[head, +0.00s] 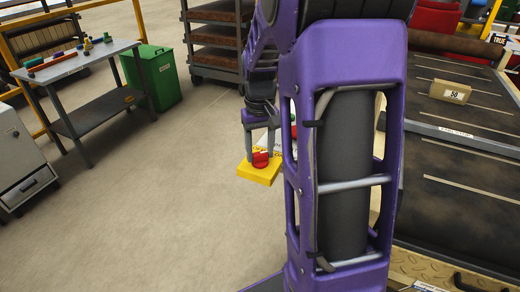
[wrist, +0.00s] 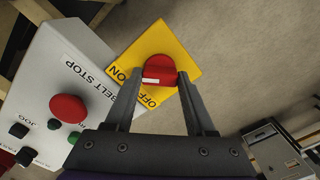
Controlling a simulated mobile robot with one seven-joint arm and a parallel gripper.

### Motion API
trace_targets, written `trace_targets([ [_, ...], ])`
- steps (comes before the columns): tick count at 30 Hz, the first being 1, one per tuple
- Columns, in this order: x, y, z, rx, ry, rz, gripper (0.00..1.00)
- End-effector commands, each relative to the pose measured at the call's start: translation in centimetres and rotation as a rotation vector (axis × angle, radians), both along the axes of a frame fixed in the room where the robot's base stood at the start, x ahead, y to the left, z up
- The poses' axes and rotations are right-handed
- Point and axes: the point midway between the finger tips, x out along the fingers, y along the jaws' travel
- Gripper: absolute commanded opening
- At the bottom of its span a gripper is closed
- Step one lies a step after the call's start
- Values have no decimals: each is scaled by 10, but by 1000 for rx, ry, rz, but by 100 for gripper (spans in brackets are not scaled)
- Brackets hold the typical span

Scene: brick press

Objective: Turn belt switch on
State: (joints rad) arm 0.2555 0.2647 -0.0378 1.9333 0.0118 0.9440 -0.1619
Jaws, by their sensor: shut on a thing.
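The belt switch is a red round knob (wrist: 160,68) on a yellow plate (wrist: 183,45) marked ON and OFF. A white mark shows on the knob's near side, on the side of the plate that carries the lettering; I cannot tell exactly which word it points to. My gripper (wrist: 160,77) is shut on the knob, one finger on each side. In the head view my gripper (head: 260,152) reaches down to the red knob (head: 260,160) on the yellow plate (head: 257,176). My purple arm hides much of the panel there.
Beside the plate is a grey control box (wrist: 85,50) labelled BELT STOP, with a red button (wrist: 67,108), a green button (wrist: 54,124) and black JOG controls. A conveyor (head: 455,190) bears a box (head: 450,91) at right. A workbench (head: 75,62) and green bin (head: 152,75) stand left; open floor lies between.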

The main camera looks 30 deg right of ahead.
Motion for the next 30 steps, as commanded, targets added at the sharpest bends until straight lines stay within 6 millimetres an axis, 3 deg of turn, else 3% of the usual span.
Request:
trace_targets([
  [8,1,0,1,1,-2,-4,0],
  [9,0,0,1,1,-2,-4,60],
  [13,0,0,0,1,-2,-3,84],
  [23,0,0,2,0,-1,-1,85],
  [26,1,0,10,0,-3,-1,85],
  [30,1,0,36,-2,-6,-1,85],
])
